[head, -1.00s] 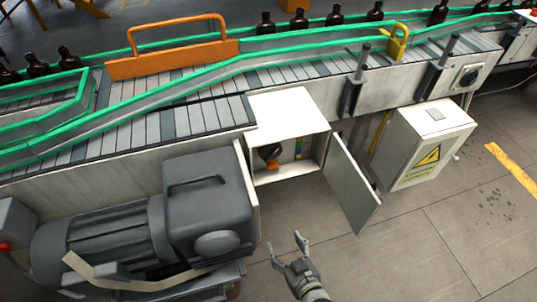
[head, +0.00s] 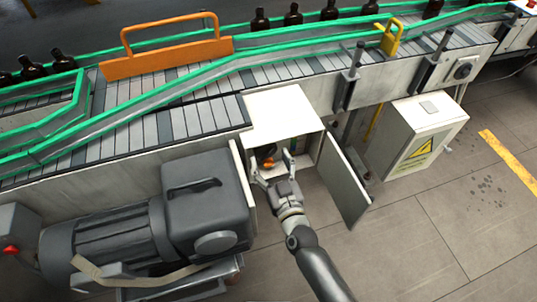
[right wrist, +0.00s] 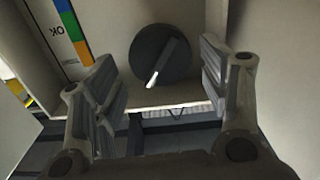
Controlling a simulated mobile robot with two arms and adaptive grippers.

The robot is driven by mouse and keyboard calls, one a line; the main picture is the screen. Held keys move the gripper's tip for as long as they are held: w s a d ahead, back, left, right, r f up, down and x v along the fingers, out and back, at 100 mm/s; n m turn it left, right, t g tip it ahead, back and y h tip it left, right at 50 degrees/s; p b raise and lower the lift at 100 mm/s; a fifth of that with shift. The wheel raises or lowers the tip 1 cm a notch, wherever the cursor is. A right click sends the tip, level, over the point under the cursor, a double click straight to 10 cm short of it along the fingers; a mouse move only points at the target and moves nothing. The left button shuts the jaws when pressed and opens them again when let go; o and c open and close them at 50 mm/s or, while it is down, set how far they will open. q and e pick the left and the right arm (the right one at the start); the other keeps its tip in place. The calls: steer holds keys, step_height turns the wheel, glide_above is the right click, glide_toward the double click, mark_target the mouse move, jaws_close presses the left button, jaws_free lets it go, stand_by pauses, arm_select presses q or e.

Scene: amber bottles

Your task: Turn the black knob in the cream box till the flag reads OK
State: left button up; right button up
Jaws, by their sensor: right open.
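The cream box (head: 286,108) is open at the front, under the conveyor. The black knob (head: 267,149) is inside it, partly hidden in the head view. In the right wrist view the round knob (right wrist: 150,46) shows whole, with a pale pointer bar slanting to the lower left. My right gripper (head: 273,163) is at the box mouth, open and empty. Its fingers (right wrist: 158,84) stand on either side of the knob, apart from it. A coloured strip (right wrist: 72,26) with "OK" beside it is left of the knob. I cannot tell what the flag reads. My left gripper is out of view.
The open box door (head: 344,182) hangs right of my right gripper. A grey motor (head: 150,215) stands to the left. A cabinet with a yellow warning sign (head: 421,148) is farther right. Bare floor (head: 400,250) lies in front.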

steer(key=shift+x, duration=0.85)
steer(key=shift+w+a, duration=0.1)
steer(key=shift+w, duration=0.15)
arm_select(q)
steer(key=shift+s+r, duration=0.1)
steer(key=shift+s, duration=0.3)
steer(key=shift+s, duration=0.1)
arm_select(e)
steer(key=shift+c, duration=0.4)
steer(key=c, duration=0.7)
steer(key=shift+o, duration=0.2)
